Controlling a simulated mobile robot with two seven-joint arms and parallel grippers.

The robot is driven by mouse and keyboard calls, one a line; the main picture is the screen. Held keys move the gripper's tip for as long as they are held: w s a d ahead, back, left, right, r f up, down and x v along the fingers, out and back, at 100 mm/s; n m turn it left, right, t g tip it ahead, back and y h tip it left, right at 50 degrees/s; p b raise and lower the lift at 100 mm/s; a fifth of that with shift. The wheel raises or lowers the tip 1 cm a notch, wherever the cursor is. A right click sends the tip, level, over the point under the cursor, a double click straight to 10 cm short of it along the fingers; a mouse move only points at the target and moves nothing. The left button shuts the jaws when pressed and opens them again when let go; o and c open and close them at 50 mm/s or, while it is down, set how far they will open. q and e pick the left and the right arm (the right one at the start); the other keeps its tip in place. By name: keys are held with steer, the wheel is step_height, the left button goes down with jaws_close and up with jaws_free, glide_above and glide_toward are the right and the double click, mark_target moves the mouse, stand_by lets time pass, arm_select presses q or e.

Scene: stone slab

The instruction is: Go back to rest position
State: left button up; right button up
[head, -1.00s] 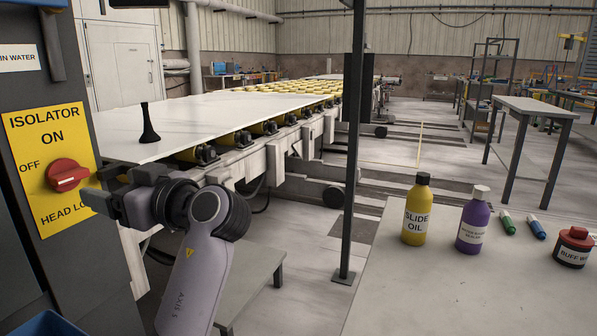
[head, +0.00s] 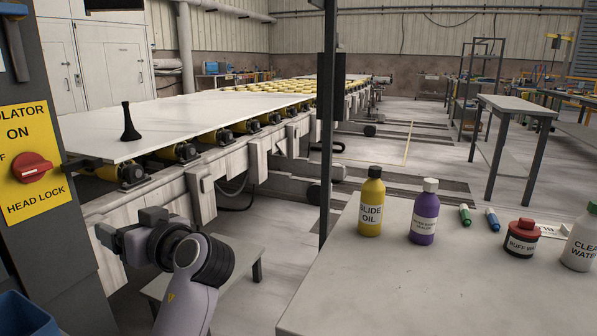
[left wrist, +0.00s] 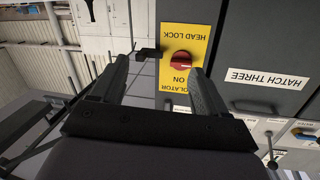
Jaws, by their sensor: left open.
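My left gripper (head: 106,234) is at the lower left of the head view, to the right of and below the red isolator knob (head: 32,168). The knob is on a yellow plate (head: 35,203) marked ISOLATOR, ON and HEAD LOCK, on a dark cabinet. In the left wrist view, the gripper's two fingers (left wrist: 158,72) are spread apart with nothing held between them. The red knob (left wrist: 183,62) shows beyond them, apart from the fingers. My right gripper is in neither view.
A stone slab (head: 190,112) lies on a roller line, with a black cone-shaped object (head: 130,122) on it. A low grey bench (head: 240,262) is beside my left arm. A table (head: 440,285) at the right holds several bottles and markers. A dark post (head: 327,130) stands between.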

arm_select(q)
step_height(320, 180, down, 14)
steer(key=d+m+t+h, duration=0.1)
steer(key=m+t+h, duration=0.1)
steer(key=m+h, duration=0.35)
steer(key=s+d+f+m+h, duration=0.35)
steer(key=s+f, duration=0.35)
steer(key=f, duration=0.3)
steer(key=s+d+f+m+h, duration=0.2)
steer(key=s+f+h, duration=0.2)
steer(key=s+f, duration=0.45)
steer(key=s+d+f+h, duration=0.2)
steer(key=s+f+h, duration=0.2)
steer(key=s, duration=0.5)
step_height(320, 180, up, 15)
steer(key=s+m+p, duration=0.1)
steer(key=p, duration=1.7)
steer(key=shift+a+r+g+y, duration=0.2)
steer(key=shift+a+g+y, duration=0.1)
steer(key=shift+a+g, duration=0.15)
